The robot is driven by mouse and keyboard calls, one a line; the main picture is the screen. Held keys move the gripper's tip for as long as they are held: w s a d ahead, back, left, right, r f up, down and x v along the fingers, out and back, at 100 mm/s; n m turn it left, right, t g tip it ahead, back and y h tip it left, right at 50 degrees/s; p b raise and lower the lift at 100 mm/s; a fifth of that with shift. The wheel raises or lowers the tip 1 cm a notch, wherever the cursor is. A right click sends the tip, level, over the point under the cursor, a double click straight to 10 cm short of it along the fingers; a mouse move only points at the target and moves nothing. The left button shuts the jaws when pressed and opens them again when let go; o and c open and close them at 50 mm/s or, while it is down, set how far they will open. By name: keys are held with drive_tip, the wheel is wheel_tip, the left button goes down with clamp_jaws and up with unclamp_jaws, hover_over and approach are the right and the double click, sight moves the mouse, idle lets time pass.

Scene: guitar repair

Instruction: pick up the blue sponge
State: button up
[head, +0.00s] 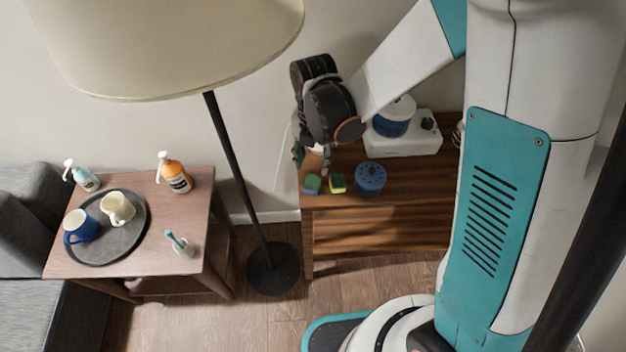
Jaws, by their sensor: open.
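The blue sponge (312,184) is a small block with a greenish side, lying near the front left corner of the striped wooden cabinet top. My gripper (311,160) is open and points down over the left part of that top, just behind and above the sponge in the head view. It looks empty, and the sponge is apart from it. The dark wrist hides part of the fingers, so their exact height above the top cannot be told.
A yellow-green sponge (338,183) lies close right of the blue one, then a blue perforated pot (370,178). A white appliance (408,140) stands behind. A lamp pole (236,160) rises left of the cabinet. A side table (202,235) holds a tray and bottles.

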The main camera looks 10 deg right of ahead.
sight(313, 181)
wheel_tip(313, 181, down, 10)
drive_tip(key=b, duration=0.4)
drive_tip(key=shift+w+a+f, duration=0.1)
drive_tip(key=shift+f, duration=0.05)
drive_tip(key=c, duration=0.5)
